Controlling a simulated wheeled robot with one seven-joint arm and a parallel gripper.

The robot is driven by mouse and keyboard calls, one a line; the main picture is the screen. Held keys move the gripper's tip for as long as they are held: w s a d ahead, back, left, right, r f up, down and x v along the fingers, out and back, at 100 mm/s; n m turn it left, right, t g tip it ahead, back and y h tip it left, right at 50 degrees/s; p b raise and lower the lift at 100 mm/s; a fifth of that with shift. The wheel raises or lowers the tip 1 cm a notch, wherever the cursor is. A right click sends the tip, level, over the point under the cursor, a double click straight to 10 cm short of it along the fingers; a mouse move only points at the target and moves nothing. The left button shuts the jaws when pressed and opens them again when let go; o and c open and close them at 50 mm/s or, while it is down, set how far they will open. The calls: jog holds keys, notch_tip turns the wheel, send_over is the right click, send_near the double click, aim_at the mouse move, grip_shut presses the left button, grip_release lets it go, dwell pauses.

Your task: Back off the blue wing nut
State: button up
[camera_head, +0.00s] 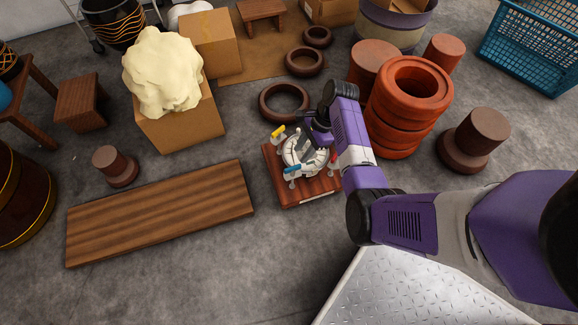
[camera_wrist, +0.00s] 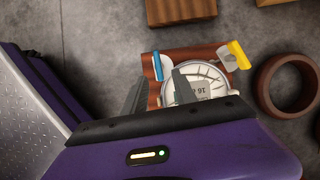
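The blue wing nut (camera_head: 293,169) is a flat bar on the near left side of a pale round drum head (camera_head: 292,152) on a wooden base (camera_head: 322,186). In the wrist view the blue wing nut (camera_wrist: 158,67) appears just beyond and between my fingertips. My gripper (camera_wrist: 160,76) is open, with nothing between its grey fingers. In the head view my gripper (camera_head: 314,160) is over the drum head, right of the blue nut. A yellow wing nut (camera_head: 278,131) sits at the far left, and a red one (camera_head: 334,158) at the right, partly beside my arm.
A long wooden plank (camera_head: 160,212) lies on the floor to the left. Dark clay rings (camera_head: 284,102) lie behind the base. Stacked orange rings (camera_head: 408,100) stand close to my arm at the right. Grey floor is bare in front of the base.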

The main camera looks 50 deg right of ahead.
aim_at(294, 166)
jog(key=b+x, duration=0.4)
jog(key=x, duration=0.3)
jog(key=shift+a+f, duration=0.2)
jog(key=shift+f, duration=0.15)
grip_shut()
